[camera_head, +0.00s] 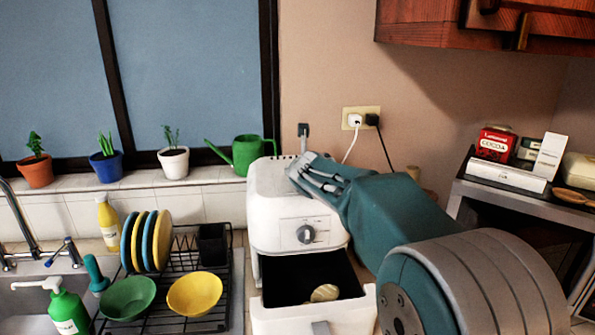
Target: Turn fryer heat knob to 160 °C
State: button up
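The white fryer (268,210) stands on the counter in the middle of the view. Its round grey heat knob (306,234) is on the front panel, with a light pointer mark; the scale around it is too small to read. The fryer's drawer (313,277) is pulled out, dark inside, with a pale round item (324,293) in it. My gripper (311,171) is at the top right of the fryer, above and behind the knob and apart from it. Its grey fingers lie over the fryer's top edge; whether they touch it or are spread is unclear.
A dish rack (183,290) with plates and bowls stands left of the fryer, beside the sink. A green watering can (246,152) and potted plants line the sill behind. A wall outlet (361,118) with two plugs is behind my arm. A shelf (520,200) with boxes is at right.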

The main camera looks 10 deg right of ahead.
jog(key=shift+w, duration=0.25)
grip_shut()
jog(key=shift+f, duration=0.15)
